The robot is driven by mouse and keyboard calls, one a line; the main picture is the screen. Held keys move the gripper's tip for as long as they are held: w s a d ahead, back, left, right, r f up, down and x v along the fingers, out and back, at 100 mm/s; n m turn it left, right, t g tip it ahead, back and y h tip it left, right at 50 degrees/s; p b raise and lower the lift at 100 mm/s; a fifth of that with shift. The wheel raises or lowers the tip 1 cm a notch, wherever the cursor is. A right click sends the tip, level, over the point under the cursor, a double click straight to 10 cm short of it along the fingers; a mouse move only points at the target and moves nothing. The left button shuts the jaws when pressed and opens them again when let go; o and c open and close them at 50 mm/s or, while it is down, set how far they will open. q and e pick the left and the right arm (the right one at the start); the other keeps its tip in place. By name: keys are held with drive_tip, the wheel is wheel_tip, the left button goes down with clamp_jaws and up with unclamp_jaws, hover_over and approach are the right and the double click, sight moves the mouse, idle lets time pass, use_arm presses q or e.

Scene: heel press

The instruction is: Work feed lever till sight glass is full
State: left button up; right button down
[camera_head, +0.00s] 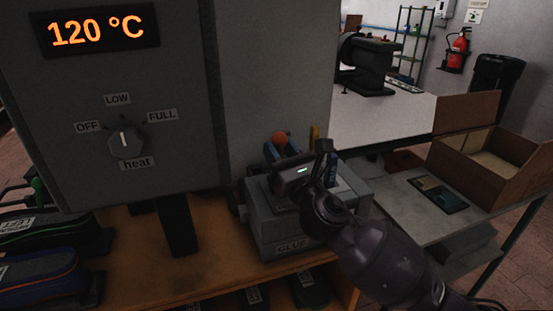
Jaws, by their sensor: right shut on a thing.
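The grey glue unit (286,246), labelled GLUE, stands on the wooden bench right of the heater panel. An orange ball knob (280,138) shows at its top; I take it for the end of the feed lever. My right gripper (281,152) reaches in from the lower right and is shut on the lever close below the knob. The gripper hides most of the lever and the unit's top. A narrow yellow upright piece (314,132) shows behind the gripper; it may be the sight glass, but its level cannot be read. My left gripper is not in view.
The heater panel (178,95) reads 120 °C, with its heat knob (126,143) pointing up toward LOW. Shoes (48,275) lie at the lower left. An open cardboard box (490,165) stands on the grey side table (408,192). A dark machine (368,62) stands on a white table behind.

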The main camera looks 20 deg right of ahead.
drive_tip(key=shift+s+f+t+y+b, duration=0.2)
drive_tip(key=shift+f+t+y+b, duration=0.1)
drive_tip(key=shift+f+b, duration=0.35)
drive_tip(key=shift+s+f+b, duration=0.1)
drive_tip(key=shift+s+b, duration=0.05)
drive_tip(key=shift+b, duration=0.25)
drive_tip(key=shift+s+n+t+b, duration=0.35)
drive_tip(key=shift+t+b, duration=0.25)
drive_tip(key=shift+b, duration=0.4)
drive_tip(key=shift+s+t+y+b, duration=0.3)
drive_tip(key=shift+s+y+b, duration=0.1)
drive_tip(key=shift+b, duration=0.35)
drive_tip(key=shift+s+r+n+t+y+b, duration=0.3)
drive_tip(key=shift+n+y+b, duration=0.1)
drive_tip(key=shift+b, duration=0.25)
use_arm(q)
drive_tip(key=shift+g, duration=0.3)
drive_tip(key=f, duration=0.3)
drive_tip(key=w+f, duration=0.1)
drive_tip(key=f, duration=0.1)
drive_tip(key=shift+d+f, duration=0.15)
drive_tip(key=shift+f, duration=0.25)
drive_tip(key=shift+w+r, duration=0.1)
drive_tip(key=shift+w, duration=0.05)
use_arm(e)
drive_tip(key=shift+r, duration=0.1)
